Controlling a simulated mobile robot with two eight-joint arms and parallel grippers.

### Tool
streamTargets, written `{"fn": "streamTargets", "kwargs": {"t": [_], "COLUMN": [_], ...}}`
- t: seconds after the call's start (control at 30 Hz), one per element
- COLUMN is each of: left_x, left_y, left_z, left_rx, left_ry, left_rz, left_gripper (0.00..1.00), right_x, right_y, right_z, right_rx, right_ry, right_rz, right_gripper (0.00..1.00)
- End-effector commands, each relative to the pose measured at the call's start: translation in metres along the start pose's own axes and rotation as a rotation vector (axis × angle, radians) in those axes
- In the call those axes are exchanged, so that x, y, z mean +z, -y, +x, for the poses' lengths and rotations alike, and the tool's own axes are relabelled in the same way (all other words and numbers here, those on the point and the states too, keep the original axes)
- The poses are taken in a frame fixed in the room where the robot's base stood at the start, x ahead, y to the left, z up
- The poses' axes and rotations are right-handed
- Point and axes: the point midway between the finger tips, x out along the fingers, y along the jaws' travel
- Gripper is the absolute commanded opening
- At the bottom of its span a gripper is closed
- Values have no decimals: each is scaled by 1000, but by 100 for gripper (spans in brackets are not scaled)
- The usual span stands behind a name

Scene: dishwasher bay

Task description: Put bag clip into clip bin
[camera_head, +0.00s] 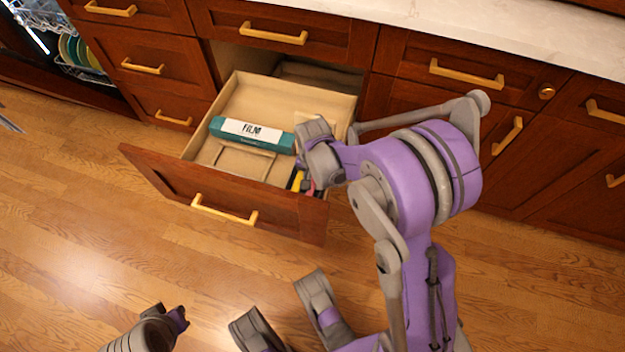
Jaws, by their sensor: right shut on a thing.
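My right gripper (303,167) is over the right part of the open drawer (222,208), pointing down into it. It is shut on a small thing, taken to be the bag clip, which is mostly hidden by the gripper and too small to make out. Just below the fingers, small yellow, dark and pink items (297,181) show in the drawer's front right corner. The clip bin's outline cannot be made out there. At the bottom left edge, a grey and purple part of my left arm (155,330) shows, with its fingers not clear.
A teal and white film box (252,134) lies across the drawer, with a pale tray or divider (245,158) in front of it. Closed drawers with gold handles and a light countertop (500,30) surround it. An open dishwasher (75,55) with plates is at the far left. The wooden floor at left is clear.

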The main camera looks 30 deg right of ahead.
Motion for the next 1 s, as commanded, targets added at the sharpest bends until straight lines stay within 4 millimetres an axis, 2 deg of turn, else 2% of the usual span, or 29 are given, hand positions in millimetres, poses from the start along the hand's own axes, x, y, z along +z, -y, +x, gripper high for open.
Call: {"fn": "streamTargets", "kwargs": {"t": [0.07,0.1,0.27,0.77,0.87,1.0], "left_x": [0,0,0,0,0,-2], "left_y": [0,0,0,0,0,0], "left_z": [2,1,1,0,-2,-10], "left_rx": [0,0,0,0,0,0], "left_ry": [0,0,0,0,0,0], "left_rz": [0,0,0,0,0,0], "left_gripper": [0,0,0,0,0,0], "right_x": [0,0,0,0,0,0], "right_y": [0,0,0,-2,-2,-2], "right_z": [2,2,1,0,-9,-35], "right_rx": [0,0,0,5,5,5], "right_ry": [0,0,0,0,0,-1], "right_rz": [0,0,0,1,1,1], "right_gripper": [0,32,60,61,61,61]}}
